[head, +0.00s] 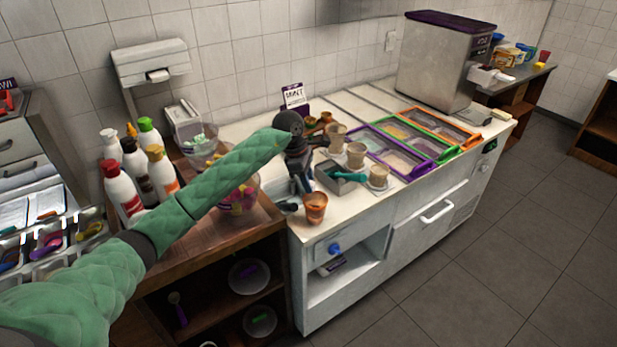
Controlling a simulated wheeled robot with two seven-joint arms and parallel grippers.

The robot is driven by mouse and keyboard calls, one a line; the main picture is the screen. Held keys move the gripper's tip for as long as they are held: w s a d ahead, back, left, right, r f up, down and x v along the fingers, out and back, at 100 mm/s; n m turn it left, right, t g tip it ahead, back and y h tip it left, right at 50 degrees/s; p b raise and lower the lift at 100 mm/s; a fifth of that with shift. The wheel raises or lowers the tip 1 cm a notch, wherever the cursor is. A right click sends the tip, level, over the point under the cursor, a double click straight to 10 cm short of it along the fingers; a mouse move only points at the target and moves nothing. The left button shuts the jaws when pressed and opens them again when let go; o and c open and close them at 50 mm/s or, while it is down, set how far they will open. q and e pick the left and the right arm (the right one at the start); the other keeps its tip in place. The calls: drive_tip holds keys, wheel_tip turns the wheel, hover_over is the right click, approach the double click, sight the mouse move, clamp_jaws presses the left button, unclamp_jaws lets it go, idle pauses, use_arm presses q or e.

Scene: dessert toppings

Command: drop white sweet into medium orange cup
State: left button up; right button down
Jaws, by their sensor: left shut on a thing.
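An orange cup (315,208) stands upright near the front left corner of the white counter. Smaller orange-brown cups (312,123) stand farther back; I cannot tell for sure which one is the medium one. My left gripper (301,186) points down just behind and left of the front orange cup, apart from it. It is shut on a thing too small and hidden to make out. I cannot pick out the white sweet. A dark teal scoop-like thing (288,206) shows just below the gripper. My right gripper is out of view.
A clear bowl of colourful sweets (244,200) sits under my left forearm, partly hidden. Another bowl (198,152) and several sauce bottles (122,190) stand to the left. A metal tray (341,183), pale cups (356,154) and purple, green and orange topping bins (395,150) lie right.

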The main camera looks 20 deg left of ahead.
sight(315, 210)
use_arm(q)
wheel_tip(315, 210, down, 4)
drive_tip(key=shift+r, duration=0.25)
drive_tip(key=shift+f, duration=0.25)
drive_tip(key=o, duration=0.8)
drive_tip(key=shift+o, duration=0.2)
drive_tip(key=shift+r, duration=0.1)
